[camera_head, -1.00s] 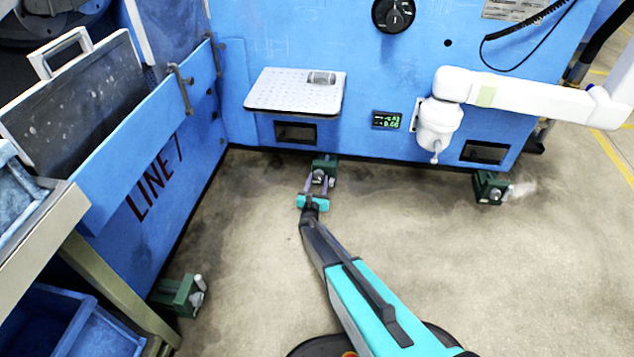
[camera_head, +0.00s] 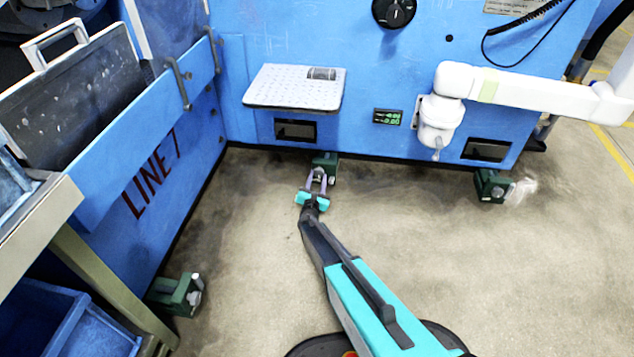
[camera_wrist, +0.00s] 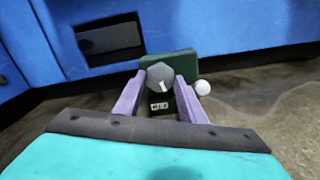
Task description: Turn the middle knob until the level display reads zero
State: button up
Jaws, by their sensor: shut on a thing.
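The middle knob (camera_wrist: 161,76) is a grey, many-sided knob with a white mark, on a green block (camera_wrist: 181,66) low at the foot of the blue machine. The block also shows in the head view (camera_head: 326,161). My gripper (camera_head: 318,174) reaches it from the front, its purple fingers on either side of the knob. In the wrist view my gripper (camera_wrist: 160,80) is shut on the knob. The level display (camera_head: 388,117) on the blue wall shows two lines of green digits, too small to read surely.
Similar green blocks stand at the right (camera_head: 492,186) and front left (camera_head: 177,295). A white ball-ended part (camera_wrist: 203,88) sits right of the knob. A white dotted shelf (camera_head: 295,88) and a white jointed arm (camera_head: 530,90) project from the machine. The floor around my arm is clear.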

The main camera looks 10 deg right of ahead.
jog(key=m+b, duration=0.4)
jog(key=shift+f+m, duration=0.25)
jog(key=shift+m, duration=0.05)
jog(key=m+b, duration=0.2)
jog(key=m, duration=0.2)
jog(key=shift+r, duration=0.15)
jog(key=shift+m, duration=0.3)
jog(key=o, duration=0.8)
jog(key=p+v, duration=0.4)
jog(key=v, duration=1)
jog(key=shift+p, duration=0.4)
jog(key=shift+r, duration=0.15)
